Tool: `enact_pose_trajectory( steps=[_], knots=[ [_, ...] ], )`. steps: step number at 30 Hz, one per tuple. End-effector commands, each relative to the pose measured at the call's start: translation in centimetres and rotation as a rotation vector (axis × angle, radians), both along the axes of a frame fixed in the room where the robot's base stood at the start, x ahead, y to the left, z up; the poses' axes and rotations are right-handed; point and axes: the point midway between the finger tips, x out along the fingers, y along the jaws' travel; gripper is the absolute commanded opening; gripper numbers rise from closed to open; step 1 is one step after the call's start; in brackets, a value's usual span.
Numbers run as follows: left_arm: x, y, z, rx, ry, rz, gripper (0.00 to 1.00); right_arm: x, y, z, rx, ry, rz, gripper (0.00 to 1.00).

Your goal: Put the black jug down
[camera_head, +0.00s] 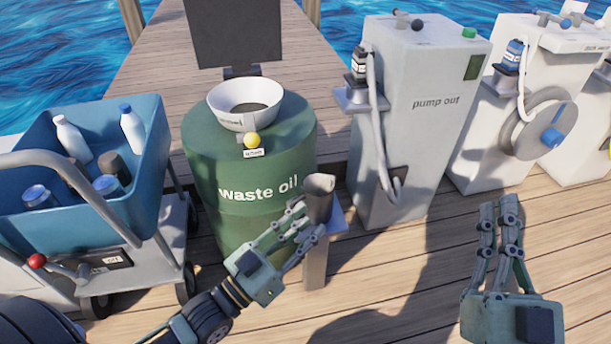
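The black jug (319,190), dark and open-topped, is upright at a narrow post with a blue top plate (338,219), in front of the waste oil drum. I cannot tell whether its base rests on the plate. My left gripper (309,219) reaches in from the lower left, its fingertips at the jug's left and near side. The fingers are apart, with the jug's lower part between or just behind them; contact is unclear.
The green waste oil drum (250,215) carries a white funnel (225,118) and a yellow ball (252,141). A cart with a blue crate (75,240) of bottles is at left. A pump out cabinet (440,130) and a hose-reel cabinet stand right. Deck (400,290) before the cabinets is clear.

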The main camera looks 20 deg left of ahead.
Motion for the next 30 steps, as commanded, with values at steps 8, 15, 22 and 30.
enact_pose_trajectory(
  steps=[8, 15, 22, 30],
  knots=[
    [-1.1, -3.8, 15.2, -0.083, -0.24, 0.136, 0.28, 0.0, 0.0, 0.0, 0.0, 0.0, 0.0, 0.0],
    [-1.7, -3.3, 18.5, -0.09, -0.287, 0.193, 0.28, 0.0, 0.0, 0.0, 0.001, -0.001, 0.0, 0.0],
    [-1.7, -3.3, 18.4, -0.09, -0.286, 0.19, 0.28, 0.0, 0.0, 0.0, 0.001, -0.001, 0.0, 0.0],
    [-1.7, -3.3, 18.4, -0.09, -0.285, 0.189, 0.28, 0.0, 0.0, 0.0, 0.001, -0.002, 0.0, 0.0]
  ],
)
